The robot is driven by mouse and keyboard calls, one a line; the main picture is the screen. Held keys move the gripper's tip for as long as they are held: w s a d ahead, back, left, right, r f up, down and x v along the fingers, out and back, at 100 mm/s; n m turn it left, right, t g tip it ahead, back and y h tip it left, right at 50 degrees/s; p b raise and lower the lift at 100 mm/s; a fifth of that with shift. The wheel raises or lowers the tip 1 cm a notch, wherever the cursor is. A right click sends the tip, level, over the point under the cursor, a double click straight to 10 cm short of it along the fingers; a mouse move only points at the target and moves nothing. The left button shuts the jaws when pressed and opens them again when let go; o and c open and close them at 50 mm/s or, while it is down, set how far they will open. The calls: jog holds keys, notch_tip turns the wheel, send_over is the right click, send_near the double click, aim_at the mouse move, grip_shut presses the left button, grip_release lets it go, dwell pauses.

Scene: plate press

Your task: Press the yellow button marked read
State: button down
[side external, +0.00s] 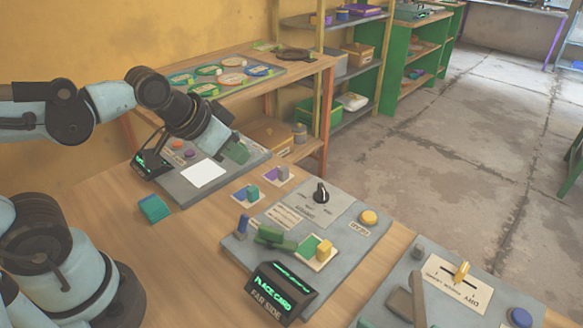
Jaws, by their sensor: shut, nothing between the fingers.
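A round yellow button (369,217) stands at the right back of the middle grey panel (345,285). A small label (358,229) lies in front of it, too small to read surely. My gripper (219,145) is over the far left panel, well to the left of the yellow button and apart from it. It is shut and holds nothing; its fingertips are hard to make out against a green block (238,152) there.
The middle panel carries a black knob (321,192), a green lever (275,239), a yellow block (324,250) and a black display (281,291). The left panel holds a white plate (204,174). A teal block (154,208) lies on the table. Another panel (386,296) stands right.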

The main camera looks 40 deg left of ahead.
jog(key=w+d+r+m+h, duration=0.2)
jog(key=w+d+m, duration=0.5)
jog(key=w+d, duration=0.3)
jog(key=m+t+h, duration=0.1)
jog(key=m, duration=0.4)
send_over(366, 218)
notch_tip(366, 218, down, 3)
jog(key=shift+f, duration=0.1)
jog(key=shift+f, duration=4.35)
jog(key=shift+f, duration=0.2)
jog(key=shift+f, duration=0.25)
jog(key=shift+f, duration=0.35)
jog(key=shift+a+r, duration=0.1)
jog(key=shift+r, duration=0.7)
